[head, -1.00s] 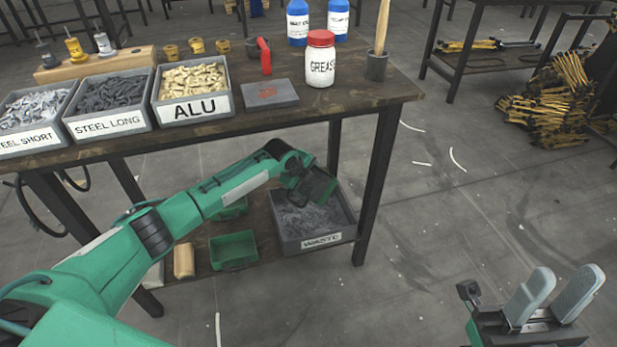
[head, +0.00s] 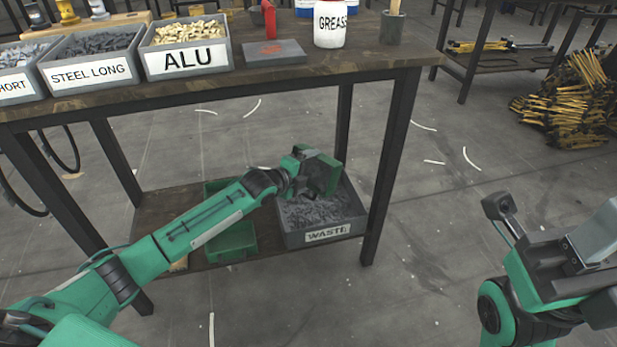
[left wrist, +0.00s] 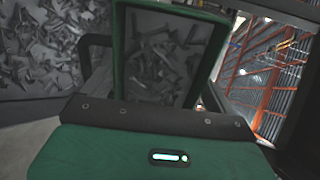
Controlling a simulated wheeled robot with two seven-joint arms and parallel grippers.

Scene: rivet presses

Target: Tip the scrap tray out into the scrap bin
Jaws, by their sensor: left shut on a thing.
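The scrap tray (head: 323,173), dark green, is held by my left gripper (head: 297,172) over the scrap bin. It is steeply tilted. In the left wrist view the tray (left wrist: 121,55) shows a green rim with grey scrap pieces inside it. The scrap bin (head: 326,235) is a grey box labelled WASTE on the low shelf, with grey scrap in it. Scrap like the bin's fills the upper left of the left wrist view. My right gripper (head: 597,262) is far from both, at the right edge and partly cut off. It appears open and empty.
A green box (head: 231,243) stands on the low shelf (head: 160,215) left of the bin, partly behind my left arm. The tabletop (head: 350,62) is above, and a table leg (head: 389,165) stands right of the bin.

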